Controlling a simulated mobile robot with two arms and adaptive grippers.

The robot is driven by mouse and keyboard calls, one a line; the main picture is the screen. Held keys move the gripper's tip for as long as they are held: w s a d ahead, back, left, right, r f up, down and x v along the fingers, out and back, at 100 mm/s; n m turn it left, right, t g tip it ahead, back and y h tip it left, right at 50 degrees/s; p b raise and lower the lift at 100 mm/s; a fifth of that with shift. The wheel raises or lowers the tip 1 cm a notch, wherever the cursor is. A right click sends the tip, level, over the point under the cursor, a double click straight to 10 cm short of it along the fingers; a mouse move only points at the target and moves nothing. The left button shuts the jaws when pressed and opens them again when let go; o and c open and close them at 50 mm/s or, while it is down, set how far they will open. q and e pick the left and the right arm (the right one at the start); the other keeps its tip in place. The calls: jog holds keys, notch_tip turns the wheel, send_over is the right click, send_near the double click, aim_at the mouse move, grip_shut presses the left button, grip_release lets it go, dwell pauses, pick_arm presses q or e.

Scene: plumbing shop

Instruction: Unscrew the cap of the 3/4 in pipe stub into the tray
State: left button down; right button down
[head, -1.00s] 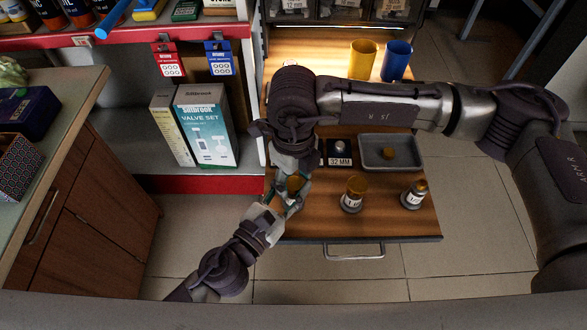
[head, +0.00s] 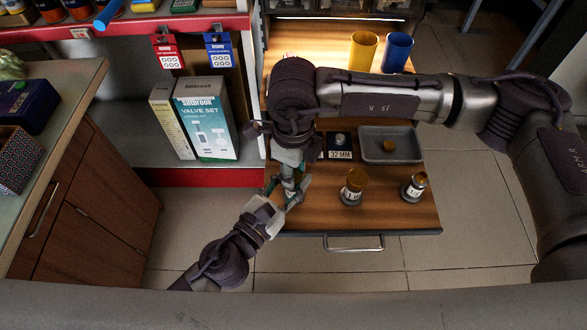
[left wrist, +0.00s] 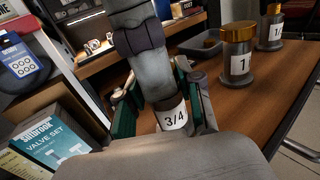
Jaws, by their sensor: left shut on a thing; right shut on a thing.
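The 3/4 pipe stub, with its "3/4" label facing the left wrist view (left wrist: 175,118), stands upright near the table's left front edge. My left gripper (head: 287,193) reaches in from the front left and is shut around the stub. My right gripper (head: 287,172) points down from above and is shut at the stub's top; in the left wrist view its grey body (left wrist: 152,75) hides the cap. The grey tray (head: 368,157) lies at the back right of the stub, with one brass cap (head: 388,146) in it.
A capped stub labelled 1 (head: 352,188) and a smaller capped stub (head: 414,187) stand to the right. A dark holder marked 32 MM (head: 340,154) sits left of the tray. Yellow (head: 362,52) and blue (head: 397,53) cups stand behind. Valve boxes (head: 203,120) are at the left.

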jog(key=c, duration=0.7)
grip_release()
jog(key=shift+c, duration=0.2)
notch_tip(320, 180, up, 4)
jog(key=shift+r, duration=0.2)
jog(key=shift+c, duration=0.4)
notch_tip(320, 180, up, 3)
jog(key=m, duration=0.3)
jog(key=shift+r, duration=0.15)
notch_tip(320, 180, down, 8)
jog(key=shift+r, duration=0.15)
jog(key=shift+c, duration=0.3)
